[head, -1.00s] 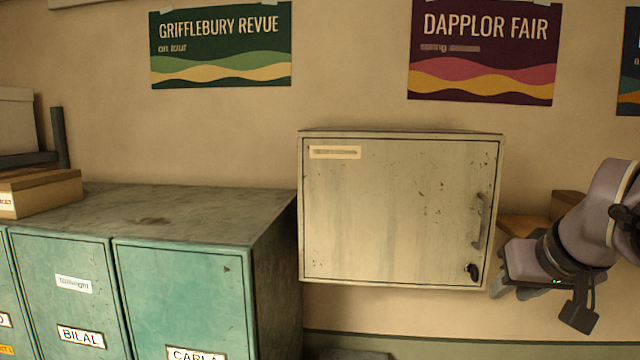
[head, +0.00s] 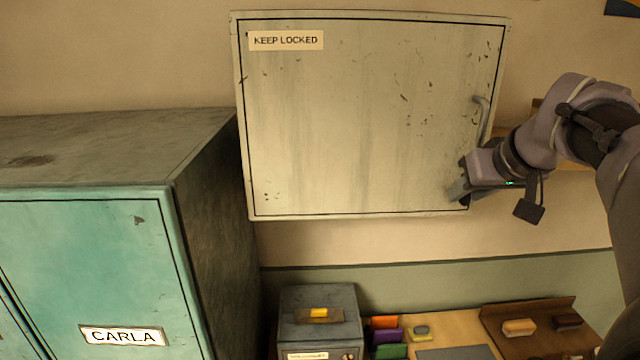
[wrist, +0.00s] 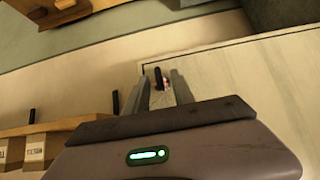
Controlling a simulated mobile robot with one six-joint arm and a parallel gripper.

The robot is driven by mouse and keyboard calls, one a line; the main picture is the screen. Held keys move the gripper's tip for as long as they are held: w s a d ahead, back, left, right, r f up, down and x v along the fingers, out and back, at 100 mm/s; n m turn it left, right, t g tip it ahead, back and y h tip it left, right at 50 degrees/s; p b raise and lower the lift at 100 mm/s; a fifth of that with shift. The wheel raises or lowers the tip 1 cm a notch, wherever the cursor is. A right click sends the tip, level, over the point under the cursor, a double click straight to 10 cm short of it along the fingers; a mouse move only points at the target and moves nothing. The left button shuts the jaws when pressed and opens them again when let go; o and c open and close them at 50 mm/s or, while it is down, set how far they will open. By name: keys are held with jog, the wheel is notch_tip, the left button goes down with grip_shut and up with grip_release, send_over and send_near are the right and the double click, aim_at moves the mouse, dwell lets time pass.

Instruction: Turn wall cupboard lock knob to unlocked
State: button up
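The pale wall cupboard (head: 350,120) hangs shut on the wall, with a "KEEP LOCKED" label (head: 286,40) at its upper left and a handle (head: 482,120) on its right side. My gripper (head: 457,193) is at the door's lower right corner and hides the lock knob in the head view. In the wrist view the dark knob (wrist: 158,78) shows between my two finger ends, with a small reddish mark beside it. My gripper's fingers (wrist: 162,90) stand apart, one on each side of the knob, with a gap visible. I cannot tell whether they touch it.
Teal lockers (head: 90,260), one labelled CARLA, stand at the left. Below the cupboard are a grey metal box (head: 320,325) and a table with coloured blocks and a brown tray (head: 530,315). A wooden shelf with small boxes (wrist: 35,150) shows in the wrist view.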

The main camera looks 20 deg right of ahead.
jog(key=shift+w+f, duration=0.2)
jog(key=shift+w, duration=0.15)
jog(key=shift+s+r, duration=0.1)
jog(key=shift+s, duration=0.3)
jog(key=shift+c, duration=0.2)
grip_shut()
